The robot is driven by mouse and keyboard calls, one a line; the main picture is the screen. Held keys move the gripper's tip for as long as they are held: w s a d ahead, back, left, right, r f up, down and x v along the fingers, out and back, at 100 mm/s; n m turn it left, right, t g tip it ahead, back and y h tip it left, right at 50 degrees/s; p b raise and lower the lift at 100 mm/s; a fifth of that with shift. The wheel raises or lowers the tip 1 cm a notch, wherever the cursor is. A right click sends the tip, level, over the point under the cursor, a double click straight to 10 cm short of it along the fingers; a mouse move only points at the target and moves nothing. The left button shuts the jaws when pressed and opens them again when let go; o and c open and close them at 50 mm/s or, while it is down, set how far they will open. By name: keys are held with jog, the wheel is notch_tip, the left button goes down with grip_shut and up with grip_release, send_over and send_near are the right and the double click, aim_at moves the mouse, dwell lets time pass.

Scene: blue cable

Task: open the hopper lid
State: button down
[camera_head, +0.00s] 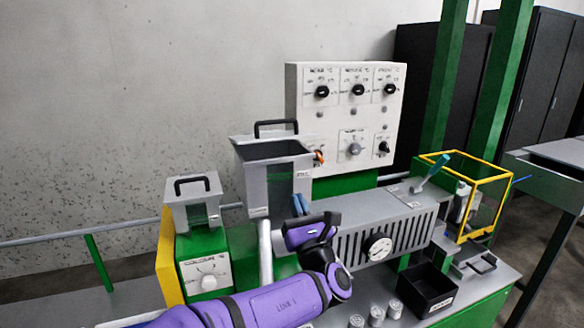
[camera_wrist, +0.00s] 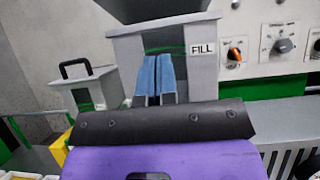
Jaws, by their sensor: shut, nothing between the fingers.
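The grey hopper (camera_head: 257,190) stands left of the white control panel, and the wrist view shows its front (camera_wrist: 125,52) with a FILL label and a green-tinted window. At its top is a dark, sloping surface (camera_head: 272,150), with a black handle (camera_head: 276,122) showing behind its upper edge. The lid looks raised; I cannot tell its exact angle. The dark part also shows at the top of the wrist view (camera_wrist: 165,8). My gripper (camera_head: 300,204) is shut and empty. Its blue fingers (camera_wrist: 157,78) are in front of the hopper, below its top; contact cannot be told.
A smaller grey box with a black handle (camera_head: 193,200) stands on a green unit at left. The control panel (camera_head: 340,115) is behind. A grilled housing with a gauge (camera_head: 377,248) is at right, beside a black bin (camera_head: 430,289) and a yellow-framed guard (camera_head: 470,185).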

aim_at(285, 158)
jog(key=x, duration=1)
jog(key=shift+d, duration=0.1)
notch_tip(285, 158, up, 2)
jog(key=shift+w+r, duration=0.3)
jog(key=shift+r, duration=0.55)
jog(key=shift+r, duration=0.1)
